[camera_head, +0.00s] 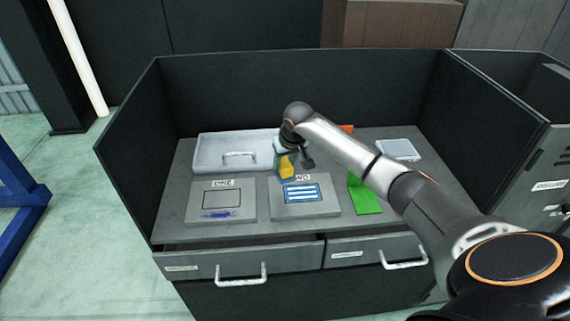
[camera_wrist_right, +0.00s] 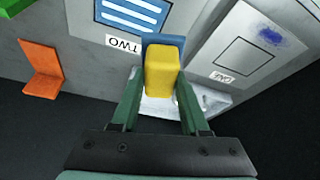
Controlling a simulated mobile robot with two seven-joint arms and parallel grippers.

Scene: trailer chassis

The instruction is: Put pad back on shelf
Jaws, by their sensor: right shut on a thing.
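The pad, a yellow block with a blue face (camera_head: 286,166), is in my right gripper (camera_head: 281,150) above the workbench, over the back edge of panel TWO (camera_head: 305,208). In the wrist view the green fingers of my right gripper (camera_wrist_right: 158,88) are on either side of the yellow-and-blue pad (camera_wrist_right: 162,70). I cannot make out for certain which surface is the shelf. Panel TWO bears a blue patch with white stripes; it also shows in the wrist view (camera_wrist_right: 128,38). My left gripper is not in view.
Panel ONE (camera_head: 240,208) has an outlined rectangle and a blue scribble. A light grey handled box (camera_head: 215,151) stands at the back left. An orange holder (camera_wrist_right: 42,68), a green holder (camera_head: 364,197) and a pale box (camera_head: 398,150) are to the right. Dark walls (camera_head: 300,85) enclose the bench.

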